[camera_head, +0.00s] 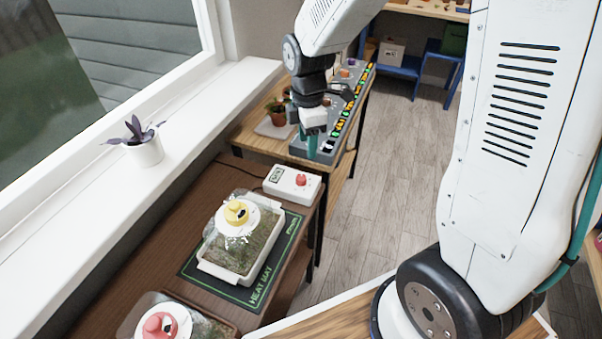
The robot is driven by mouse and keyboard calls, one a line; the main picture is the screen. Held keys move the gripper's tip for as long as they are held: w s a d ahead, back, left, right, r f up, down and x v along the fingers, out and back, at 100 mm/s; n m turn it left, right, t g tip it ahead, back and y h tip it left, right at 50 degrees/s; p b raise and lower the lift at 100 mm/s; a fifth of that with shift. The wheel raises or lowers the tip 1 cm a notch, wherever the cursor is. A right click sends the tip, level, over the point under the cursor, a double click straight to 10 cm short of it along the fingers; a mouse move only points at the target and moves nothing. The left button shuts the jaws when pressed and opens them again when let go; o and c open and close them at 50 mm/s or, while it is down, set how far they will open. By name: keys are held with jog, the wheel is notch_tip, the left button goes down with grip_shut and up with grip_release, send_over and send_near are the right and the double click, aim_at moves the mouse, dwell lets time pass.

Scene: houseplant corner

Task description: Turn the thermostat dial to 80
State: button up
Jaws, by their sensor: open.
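The thermostat (283,188) is a white box with a small dark display (277,175) and a red dial (301,180) on its top. It sits at the far right corner of the brown table. The number on the display is too small to read. My gripper (312,150) points down with teal fingers, above and slightly beyond the dial in the picture. It is open and seems apart from the dial, with nothing seen between the fingers.
A heat mat (190,272) bears a clear-lidded tray (237,283) with a yellow knob. Another lidded tray with a red knob (160,325) is nearer. A second table holds a long grey panel with coloured buttons (345,120) and potted plants (277,113). A potted plant (146,151) stands on the windowsill.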

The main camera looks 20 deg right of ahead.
aim_at(301, 177)
jog(key=w+f+n, duration=0.1)
jog(key=f, duration=0.1)
jog(key=w+f+n, duration=0.1)
jog(key=f, duration=0.1)
jog(key=f+n, duration=0.1)
jog(key=f, duration=0.1)
jog(key=shift+w+a, duration=0.35)
jog(key=shift+w, duration=0.05)
jog(key=shift+w+f, duration=0.1)
jog(key=shift+f, duration=0.25)
notch_tip(301, 177, down, 8)
jog(key=shift+r, duration=0.25)
jog(key=c, duration=1)
